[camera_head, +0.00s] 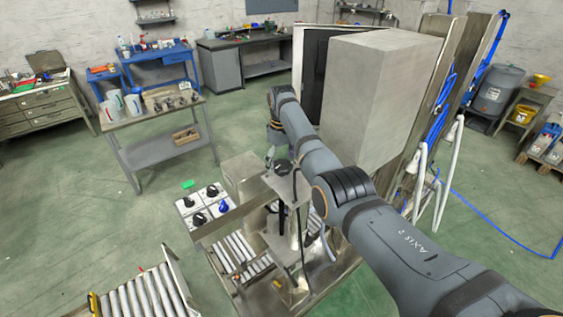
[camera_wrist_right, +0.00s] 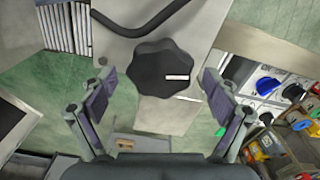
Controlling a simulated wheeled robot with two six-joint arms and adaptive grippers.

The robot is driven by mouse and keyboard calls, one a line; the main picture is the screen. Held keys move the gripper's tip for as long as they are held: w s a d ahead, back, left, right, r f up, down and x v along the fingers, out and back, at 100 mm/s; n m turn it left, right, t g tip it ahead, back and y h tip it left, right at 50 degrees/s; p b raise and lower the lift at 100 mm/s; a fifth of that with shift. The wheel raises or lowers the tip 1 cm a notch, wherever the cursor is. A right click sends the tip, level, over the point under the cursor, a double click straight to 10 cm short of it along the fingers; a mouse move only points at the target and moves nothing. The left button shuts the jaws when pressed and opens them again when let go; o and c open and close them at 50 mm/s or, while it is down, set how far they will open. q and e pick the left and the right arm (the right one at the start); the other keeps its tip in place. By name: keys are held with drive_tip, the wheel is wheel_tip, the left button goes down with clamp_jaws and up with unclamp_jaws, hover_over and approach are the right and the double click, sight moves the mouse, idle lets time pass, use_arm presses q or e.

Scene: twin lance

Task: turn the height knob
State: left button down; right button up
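In the head view the knob (camera_head: 283,167) sits on top of a metal bracket on the conveyor machine. My right gripper (camera_wrist_right: 157,84) is open, with one finger on each side of the knob. In the head view the right gripper (camera_head: 271,154) is small and partly hidden by the arm. My left gripper is not in view.
A panel with several black knobs and a blue one (camera_head: 224,206) is left of the bracket. A roller conveyor (camera_head: 238,250) runs beneath. A large grey metal cabinet (camera_head: 375,95) stands behind my right arm. A workbench (camera_head: 160,140) is farther left, with open green floor between.

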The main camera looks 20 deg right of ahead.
sight(282, 164)
wheel_tip(282, 164, up, 12)
idle(0.6)
drive_tip(key=shift+f, duration=0.15)
